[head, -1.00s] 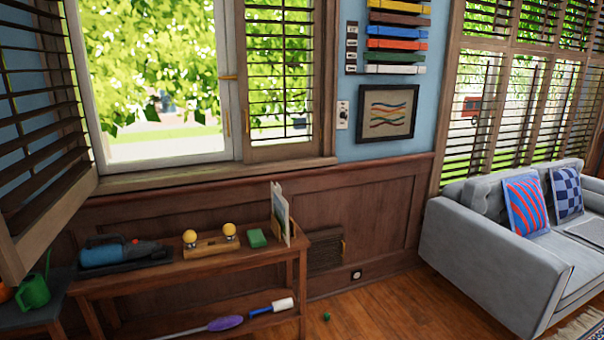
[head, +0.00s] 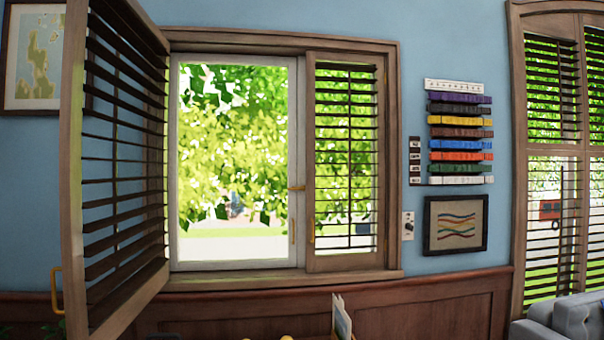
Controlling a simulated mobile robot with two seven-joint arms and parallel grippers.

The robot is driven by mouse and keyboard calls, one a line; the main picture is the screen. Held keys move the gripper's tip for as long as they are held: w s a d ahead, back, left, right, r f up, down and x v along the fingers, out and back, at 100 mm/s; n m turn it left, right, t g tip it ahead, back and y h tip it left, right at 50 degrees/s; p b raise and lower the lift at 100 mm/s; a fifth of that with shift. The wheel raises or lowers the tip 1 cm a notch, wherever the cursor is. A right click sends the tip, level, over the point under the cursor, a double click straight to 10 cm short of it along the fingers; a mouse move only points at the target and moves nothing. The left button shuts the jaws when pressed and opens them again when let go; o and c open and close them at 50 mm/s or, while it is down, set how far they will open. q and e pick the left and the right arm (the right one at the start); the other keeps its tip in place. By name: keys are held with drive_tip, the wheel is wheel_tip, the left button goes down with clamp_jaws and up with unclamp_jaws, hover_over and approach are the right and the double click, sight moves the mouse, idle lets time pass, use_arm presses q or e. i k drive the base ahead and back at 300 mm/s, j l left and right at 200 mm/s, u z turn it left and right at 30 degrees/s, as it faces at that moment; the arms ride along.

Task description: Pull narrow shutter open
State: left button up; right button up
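The narrow shutter (head: 346,160) is a wood frame with dark horizontal slats. It lies flat over the right part of the window, in line with the window frame. A small brass handle (head: 311,233) sits low on its left edge. The wide shutter (head: 120,165) on the left stands swung out into the room, with a brass handle (head: 57,290) on its free edge. Between them the window pane (head: 238,160) is uncovered, with a brass catch (head: 297,188) on its white frame. Neither of my grippers is in view.
The swung-out wide shutter takes up room at the left. Below the sill, a holder with papers (head: 342,318) shows at the bottom edge. A framed picture (head: 456,225) and coloured bars (head: 460,140) hang to the right. A grey sofa (head: 570,320) is at bottom right.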

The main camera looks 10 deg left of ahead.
sight(346, 262)
drive_tip(key=i+z, duration=0.1)
drive_tip(key=i, duration=1.15)
drive_tip(key=i+j+z, duration=0.15)
drive_tip(key=i, duration=0.5)
drive_tip(key=i+j+z, duration=0.1)
drive_tip(key=i, duration=0.5)
